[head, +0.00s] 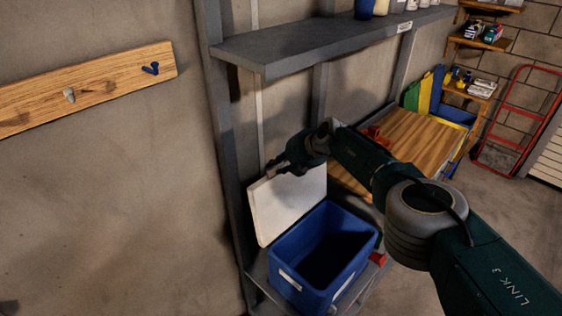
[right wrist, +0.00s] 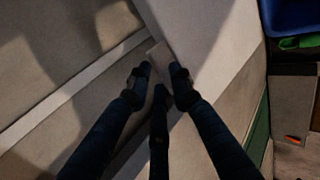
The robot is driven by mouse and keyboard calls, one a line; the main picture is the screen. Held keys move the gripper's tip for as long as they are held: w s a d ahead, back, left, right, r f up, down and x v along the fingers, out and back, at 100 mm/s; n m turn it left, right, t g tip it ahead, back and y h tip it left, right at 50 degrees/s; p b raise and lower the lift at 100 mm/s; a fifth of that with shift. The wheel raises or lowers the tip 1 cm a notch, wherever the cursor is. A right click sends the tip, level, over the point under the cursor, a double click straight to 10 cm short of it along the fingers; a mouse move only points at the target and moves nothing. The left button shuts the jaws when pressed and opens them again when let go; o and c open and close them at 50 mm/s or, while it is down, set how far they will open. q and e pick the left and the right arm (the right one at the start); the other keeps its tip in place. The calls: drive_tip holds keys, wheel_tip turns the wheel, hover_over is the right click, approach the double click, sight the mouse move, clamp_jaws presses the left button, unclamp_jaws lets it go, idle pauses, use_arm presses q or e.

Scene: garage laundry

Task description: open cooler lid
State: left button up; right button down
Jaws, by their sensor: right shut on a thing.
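The blue cooler (head: 340,285) stands on a low grey shelf in the head view, its dark inside showing. Its white lid (head: 290,207) stands steeply up at the cooler's left side, against or near the grey shelf post. My right gripper (head: 271,171) is at the lid's upper left edge. In the right wrist view my right gripper (right wrist: 158,77) has its fingertips on both sides of a pale tab or edge of the lid (right wrist: 160,56), shut on it. My left gripper is not in view.
A grey shelf (head: 330,42) overhangs the cooler, and an upright post (head: 224,140) is close left of the lid. A wooden-topped surface (head: 410,145) lies behind my right arm. A red item (head: 377,259) sits right of the cooler. A red hand truck (head: 515,120) stands far right.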

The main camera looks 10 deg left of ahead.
drive_tip(key=shift+s+d+f, duration=0.1)
drive_tip(key=shift+s+f, duration=0.25)
drive_tip(key=shift+f, duration=0.25)
drive_tip(key=c, duration=1.7)
unclamp_jaws()
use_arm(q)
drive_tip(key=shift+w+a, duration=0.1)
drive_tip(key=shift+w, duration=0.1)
use_arm(e)
drive_tip(key=shift+w+f, duration=0.1)
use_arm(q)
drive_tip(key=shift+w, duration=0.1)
use_arm(e)
drive_tip(key=shift+d+r, duration=0.4)
drive_tip(key=shift+r, duration=0.4)
drive_tip(key=v, duration=1)
drive_tip(key=shift+d+r, duration=0.2)
drive_tip(key=shift+r, duration=0.1)
